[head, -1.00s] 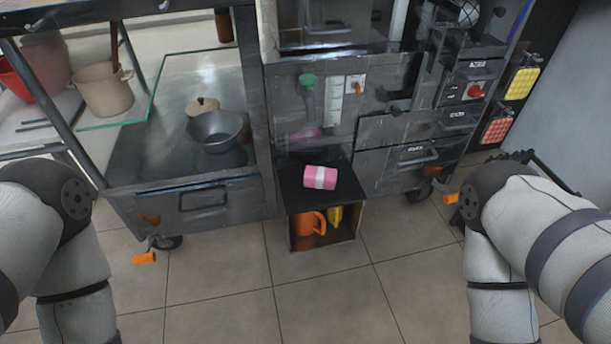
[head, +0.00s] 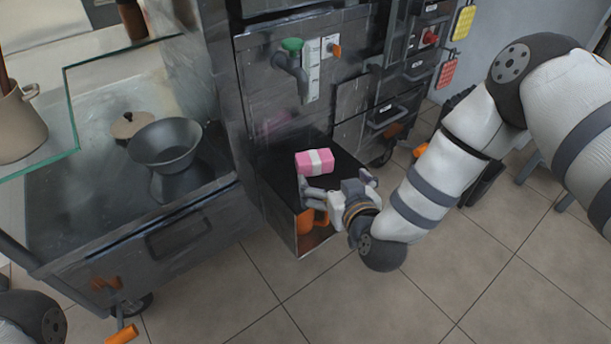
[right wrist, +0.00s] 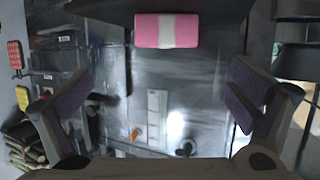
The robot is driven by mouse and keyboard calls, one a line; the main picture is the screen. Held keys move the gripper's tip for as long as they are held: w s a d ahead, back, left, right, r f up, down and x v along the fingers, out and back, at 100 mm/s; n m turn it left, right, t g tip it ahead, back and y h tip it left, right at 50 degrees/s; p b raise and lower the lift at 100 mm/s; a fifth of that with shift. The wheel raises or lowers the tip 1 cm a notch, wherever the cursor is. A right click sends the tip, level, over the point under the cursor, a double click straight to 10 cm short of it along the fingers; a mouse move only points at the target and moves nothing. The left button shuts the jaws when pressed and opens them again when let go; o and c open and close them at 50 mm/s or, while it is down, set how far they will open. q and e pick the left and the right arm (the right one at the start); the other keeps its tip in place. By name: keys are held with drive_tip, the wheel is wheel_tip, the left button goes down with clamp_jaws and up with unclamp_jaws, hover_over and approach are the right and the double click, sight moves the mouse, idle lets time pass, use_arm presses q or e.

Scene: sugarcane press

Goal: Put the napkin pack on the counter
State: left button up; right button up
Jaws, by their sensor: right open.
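The napkin pack (head: 314,162) is pink with a white band and lies on the low dark ledge (head: 276,178) below the tap. It also shows at the top middle of the right wrist view (right wrist: 167,31). My right gripper (head: 337,183) is open and empty, just in front of the pack, with its fingers spread and apart from it. Both fingers show in the right wrist view (right wrist: 163,92). The metal counter (head: 85,215) of the cart is at the left. My left gripper is out of view.
A green-handled tap (head: 292,57) juts out above the ledge.

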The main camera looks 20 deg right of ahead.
sight(316, 160)
drive_tip(key=b+x, duration=0.1)
drive_tip(key=x, duration=0.3)
drive_tip(key=b+x, duration=0.2)
drive_tip(key=x, duration=0.2)
drive_tip(key=b+x, duration=0.2)
drive_tip(key=x, duration=0.2)
drive_tip(key=shift+w+a+f, duration=0.1)
drive_tip(key=shift+w+a, duration=0.05)
drive_tip(key=shift+a, duration=0.2)
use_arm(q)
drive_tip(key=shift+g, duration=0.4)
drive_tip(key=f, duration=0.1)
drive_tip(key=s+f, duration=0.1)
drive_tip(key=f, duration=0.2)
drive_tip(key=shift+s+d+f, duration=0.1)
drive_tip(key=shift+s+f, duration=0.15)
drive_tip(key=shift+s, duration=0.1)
use_arm(e)
drive_tip(key=c, duration=1.3)
